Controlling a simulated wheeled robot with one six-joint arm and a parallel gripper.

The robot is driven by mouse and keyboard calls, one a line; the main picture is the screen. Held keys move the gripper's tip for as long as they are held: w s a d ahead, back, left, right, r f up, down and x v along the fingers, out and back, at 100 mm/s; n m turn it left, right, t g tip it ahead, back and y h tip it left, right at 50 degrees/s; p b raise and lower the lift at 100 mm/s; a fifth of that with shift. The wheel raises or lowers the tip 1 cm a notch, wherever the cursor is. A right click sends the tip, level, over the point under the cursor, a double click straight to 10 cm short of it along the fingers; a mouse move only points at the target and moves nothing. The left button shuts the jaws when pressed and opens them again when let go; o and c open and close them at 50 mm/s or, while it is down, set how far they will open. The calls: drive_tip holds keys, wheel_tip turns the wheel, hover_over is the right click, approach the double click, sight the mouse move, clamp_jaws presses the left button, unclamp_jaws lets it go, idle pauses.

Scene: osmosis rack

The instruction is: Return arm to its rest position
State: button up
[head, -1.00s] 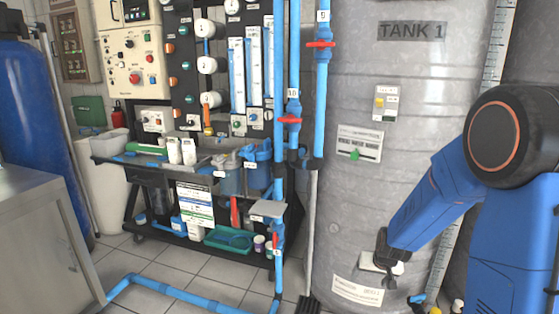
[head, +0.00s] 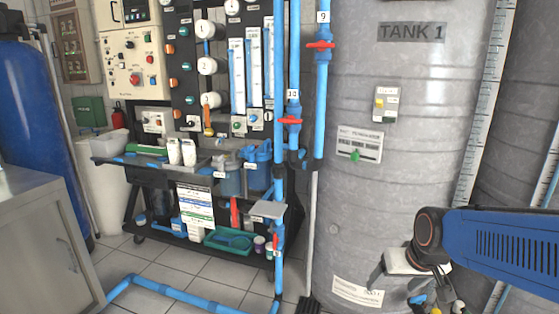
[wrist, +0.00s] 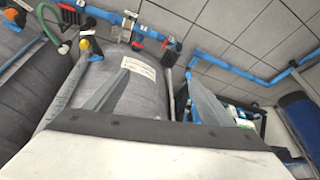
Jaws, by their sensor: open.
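My arm (head: 500,240) comes in from the right edge of the head view and reaches across in front of the lower part of the grey tank marked TANK 1 (head: 400,110). My gripper (head: 392,290) is at its end, low in front of the tank and right of the tank's lower label (head: 357,291). The wrist view shows the gripper (wrist: 158,76) with its two grey fingers spread apart and nothing between them. The tank's label (wrist: 139,67) shows beyond the fingers there.
Blue vertical pipes with red-handled valves (head: 320,44) stand left of the tank. The equipment rack (head: 188,80) and a green tray (head: 228,239) are further left. A metal cabinet (head: 40,235) is at the left edge. The tiled floor (head: 190,270) has a blue pipe (head: 170,291) along it.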

drive_tip(key=s+r, duration=0.4)
drive_tip(key=s, duration=1)
drive_tip(key=shift+s+d+n+h, duration=0.15)
drive_tip(key=shift+d+n+h, duration=0.15)
